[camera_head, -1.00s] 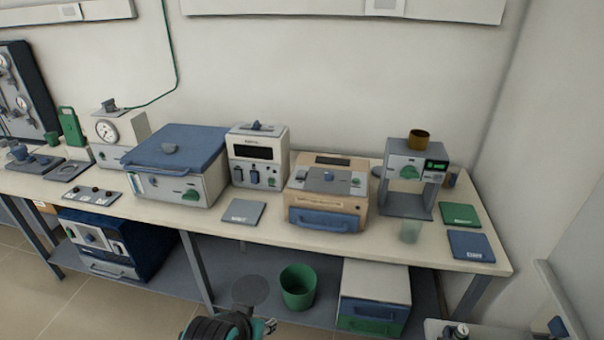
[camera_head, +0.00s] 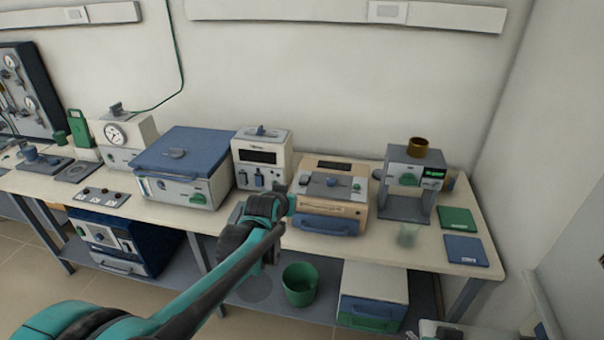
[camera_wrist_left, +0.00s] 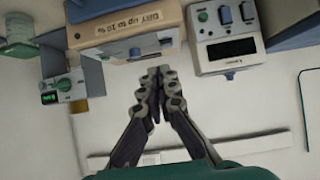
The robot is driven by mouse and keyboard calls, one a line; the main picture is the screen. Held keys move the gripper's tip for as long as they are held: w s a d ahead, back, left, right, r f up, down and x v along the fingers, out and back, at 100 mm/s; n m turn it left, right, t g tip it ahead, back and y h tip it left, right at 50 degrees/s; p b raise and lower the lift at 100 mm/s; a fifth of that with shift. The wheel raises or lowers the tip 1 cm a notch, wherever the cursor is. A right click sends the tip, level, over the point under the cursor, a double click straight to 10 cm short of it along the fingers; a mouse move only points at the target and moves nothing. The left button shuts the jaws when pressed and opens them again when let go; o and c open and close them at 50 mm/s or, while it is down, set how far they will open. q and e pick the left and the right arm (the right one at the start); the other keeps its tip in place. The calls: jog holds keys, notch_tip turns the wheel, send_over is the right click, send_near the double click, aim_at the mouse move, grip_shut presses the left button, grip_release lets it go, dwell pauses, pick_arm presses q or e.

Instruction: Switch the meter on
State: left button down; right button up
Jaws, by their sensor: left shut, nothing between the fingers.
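The meter (camera_head: 262,158) is a white box with a dark, blank display and a row of small controls on its front. It stands at the back of the bench between the blue-lidded box and the tan device. It also shows upside down in the left wrist view (camera_wrist_left: 228,48), with a green knob (camera_wrist_left: 203,16) and grey-blue switches (camera_wrist_left: 225,14). My left gripper (camera_head: 288,196) is in front of the gap between the meter and the tan device. In the left wrist view its fingers (camera_wrist_left: 158,72) are shut, empty and apart from both. My right gripper is not in view.
The tan device (camera_head: 330,195) stands close right of the meter. The blue-lidded box (camera_head: 183,160) stands close left. A grey stand with a lit green display (camera_head: 410,180) is farther right. A green bin (camera_head: 299,285) sits on the lower shelf.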

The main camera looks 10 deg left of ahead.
pick_arm(q)
jog(key=w+a+f+t+p, duration=0.1)
jog(key=w+t+p, duration=0.1)
jog(key=w, duration=1.1)
jog(key=shift+f+p, duration=0.3)
jog(key=shift+p, duration=0.1)
jog(key=b, duration=0.3)
send_over(305, 179)
jog(key=s, duration=0.3)
jog(key=f, duration=0.3)
jog(key=shift+w+a+f, duration=0.1)
jog(key=shift+a+f, duration=0.15)
jog(key=shift+f, duration=0.15)
notch_tip(305, 179, down, 3)
jog(key=shift+f+b, duration=0.1)
jog(key=shift+b, duration=0.3)
jog(key=shift+f, duration=0.35)
